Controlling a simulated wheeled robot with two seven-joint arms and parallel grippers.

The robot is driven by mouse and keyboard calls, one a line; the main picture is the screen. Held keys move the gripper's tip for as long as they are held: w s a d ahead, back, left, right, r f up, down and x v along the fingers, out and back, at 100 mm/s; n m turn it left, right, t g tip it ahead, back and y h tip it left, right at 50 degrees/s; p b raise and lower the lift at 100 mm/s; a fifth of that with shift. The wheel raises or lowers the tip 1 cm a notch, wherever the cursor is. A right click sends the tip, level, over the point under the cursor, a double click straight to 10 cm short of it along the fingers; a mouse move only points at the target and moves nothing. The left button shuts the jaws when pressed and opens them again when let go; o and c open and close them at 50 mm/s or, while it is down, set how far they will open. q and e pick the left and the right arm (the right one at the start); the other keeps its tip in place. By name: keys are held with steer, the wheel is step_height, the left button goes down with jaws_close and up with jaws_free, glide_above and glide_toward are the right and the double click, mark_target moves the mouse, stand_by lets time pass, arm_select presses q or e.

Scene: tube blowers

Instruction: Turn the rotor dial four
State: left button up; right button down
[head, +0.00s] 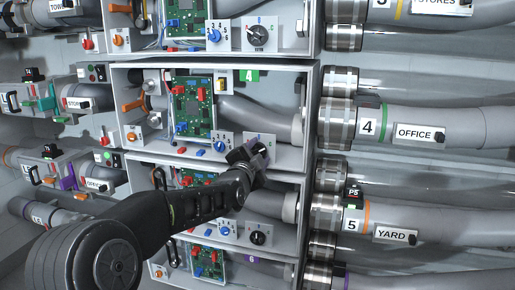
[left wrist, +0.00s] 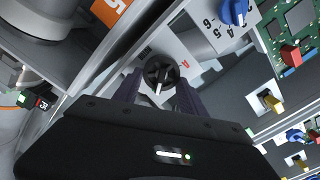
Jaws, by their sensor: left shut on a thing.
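The bay with the green tag 4 (head: 249,76) is in the middle of the head view. My left gripper (head: 258,153) reaches its lower right corner, at the white dial plate (head: 270,139), and covers most of the dial there. In the left wrist view the rotor dial (left wrist: 160,72) is a round black knob with a white pointer mark, on a white plate with a red letter. The left gripper's two dark fingers (left wrist: 160,88) stand on either side of the knob, shut on it. My right gripper is in neither view.
A blue selector knob (head: 219,147) sits left of the dial. A green circuit board (head: 193,108) with red and blue parts is farther left. Similar bays lie above and below, with a black dial (head: 258,237) below. Grey tubes labelled OFFICE (head: 421,133) and YARD (head: 395,235) run right.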

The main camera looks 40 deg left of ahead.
arm_select(q)
steer(key=shift+m, duration=0.4)
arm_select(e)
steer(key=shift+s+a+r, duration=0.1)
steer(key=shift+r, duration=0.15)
arm_select(q)
steer(key=o, duration=1.4)
steer(key=shift+f, duration=0.15)
